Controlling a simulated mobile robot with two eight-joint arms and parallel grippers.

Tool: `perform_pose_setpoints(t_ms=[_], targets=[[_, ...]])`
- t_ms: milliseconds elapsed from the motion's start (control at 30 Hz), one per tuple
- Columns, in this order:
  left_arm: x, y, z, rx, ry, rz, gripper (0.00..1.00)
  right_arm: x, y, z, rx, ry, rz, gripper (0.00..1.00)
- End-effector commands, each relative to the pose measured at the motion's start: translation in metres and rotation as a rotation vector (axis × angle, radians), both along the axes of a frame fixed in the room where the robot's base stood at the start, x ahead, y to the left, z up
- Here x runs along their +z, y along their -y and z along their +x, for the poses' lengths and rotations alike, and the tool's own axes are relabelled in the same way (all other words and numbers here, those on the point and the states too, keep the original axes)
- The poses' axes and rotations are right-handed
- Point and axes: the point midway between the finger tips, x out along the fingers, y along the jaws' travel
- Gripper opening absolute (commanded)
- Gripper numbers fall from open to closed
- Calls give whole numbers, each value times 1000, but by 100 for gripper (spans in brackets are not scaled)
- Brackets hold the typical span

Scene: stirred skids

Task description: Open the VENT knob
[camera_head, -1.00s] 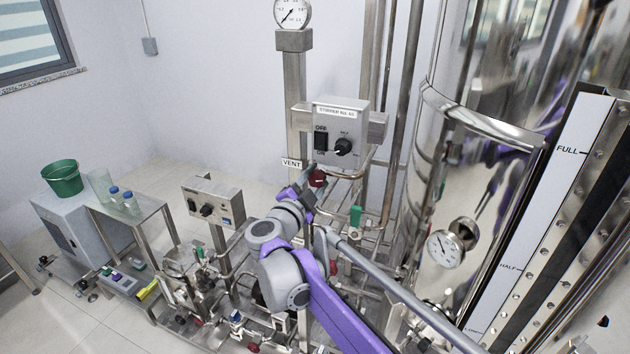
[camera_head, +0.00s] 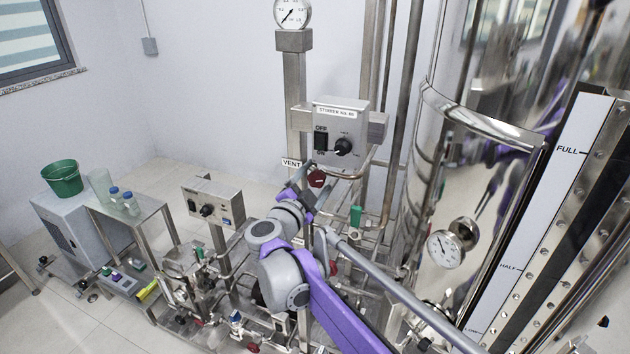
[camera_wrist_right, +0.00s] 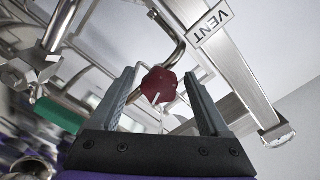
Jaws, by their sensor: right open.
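The VENT knob (camera_head: 317,178) is a small dark red knob on the pipework just below and right of the white VENT label (camera_head: 291,163). In the right wrist view the red knob (camera_wrist_right: 159,86) shows face-on with a pale line on it, and the VENT label (camera_wrist_right: 209,22) is above it to the right. My right gripper (camera_wrist_right: 160,88) is open, its two grey fingers on either side of the knob in the picture. I cannot tell how far the knob lies beyond the fingertips. In the head view my right gripper (camera_head: 306,176) is close by the knob's left side. My left gripper is not in view.
The stirrer box (camera_head: 341,135) with a switch and black dial is just above the knob. A steel post (camera_head: 295,95) and bent pipes surround it. A large shiny tank (camera_head: 460,190) stands to the right. A green handle (camera_head: 356,215) is below right.

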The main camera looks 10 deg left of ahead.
Motion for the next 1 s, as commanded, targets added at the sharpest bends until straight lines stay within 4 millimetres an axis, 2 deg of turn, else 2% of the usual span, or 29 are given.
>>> perform_pose_setpoints(t_ms=[167,500,633,800,1000], targets=[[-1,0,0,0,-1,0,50,0,-3,-11,2,0,1,80],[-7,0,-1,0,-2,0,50,-1,-16,-76,4,-1,1,80],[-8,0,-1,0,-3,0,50,0,-19,-94,2,0,1,80],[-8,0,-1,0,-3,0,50,0,-21,-105,1,0,1,80],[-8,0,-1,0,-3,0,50,0,-21,-106,0,0,0,80]])
